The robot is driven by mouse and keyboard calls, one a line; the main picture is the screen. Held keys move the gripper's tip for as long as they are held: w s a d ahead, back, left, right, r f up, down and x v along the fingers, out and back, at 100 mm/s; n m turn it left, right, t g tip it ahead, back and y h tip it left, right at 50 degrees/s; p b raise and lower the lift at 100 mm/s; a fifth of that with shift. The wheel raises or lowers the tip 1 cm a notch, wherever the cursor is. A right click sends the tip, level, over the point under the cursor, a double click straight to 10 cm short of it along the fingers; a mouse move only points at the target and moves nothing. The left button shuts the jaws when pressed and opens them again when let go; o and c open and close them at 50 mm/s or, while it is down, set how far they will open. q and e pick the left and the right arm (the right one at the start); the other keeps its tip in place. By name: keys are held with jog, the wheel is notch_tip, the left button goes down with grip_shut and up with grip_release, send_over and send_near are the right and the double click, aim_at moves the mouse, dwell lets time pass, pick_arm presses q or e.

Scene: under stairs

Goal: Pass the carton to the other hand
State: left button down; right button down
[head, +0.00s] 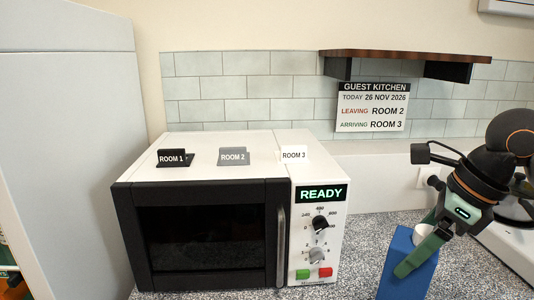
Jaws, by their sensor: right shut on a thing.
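A blue carton (398,284) with a white cap (423,232) is at the lower right, in front of the speckled counter. My right gripper (418,246) comes in from the right and is shut on the carton near its top. One green finger lies across the near side of the carton. The carton's bottom is cut off by the picture's lower edge, so I cannot tell whether it rests on anything. My left gripper is not in view.
A white microwave (316,262) with a black door and a READY display stands left of the carton. Room signs (234,157) stand on its top. A wooden shelf (405,56) and a notice (372,108) are on the wall. The counter (365,240) between microwave and carton is clear.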

aim_at(402, 281)
jog(key=f+n+g, duration=0.1)
jog(key=n, duration=0.3)
jog(key=s+a+f+n+g+p, duration=0.1)
jog(key=n+g, duration=0.1)
jog(key=n, duration=0.2)
jog(key=s+a+f+n+g, duration=0.1)
jog(key=n, duration=0.2)
jog(key=shift+s+f+n+g+p, duration=0.1)
jog(key=shift+s+n+g+p, duration=0.1)
jog(key=shift+n+g+p, duration=0.15)
jog(key=n, duration=0.2)
jog(key=s+f+n+g, duration=0.1)
jog(key=n, duration=0.1)
jog(key=shift+a+p, duration=0.2)
jog(key=shift+p, duration=0.15)
jog(key=n, duration=0.1)
jog(key=s+n+g+h, duration=0.1)
jog(key=n, duration=0.1)
jog(key=shift+a+f+n+h+p, duration=0.15)
jog(key=shift+f+n+h+p, duration=0.1)
jog(key=shift+f+h+p, duration=0.1)
jog(key=n, duration=0.2)
jog(key=s+f+n+h, duration=0.1)
jog(key=n, duration=0.1)
jog(key=n+h, duration=0.1)
jog(key=n, duration=0.1)
jog(key=shift+s+a+f+g+p, duration=0.15)
jog(key=shift+s+f+g+p, duration=0.1)
jog(key=shift+s+p, duration=0.15)
jog(key=shift+r, duration=0.1)
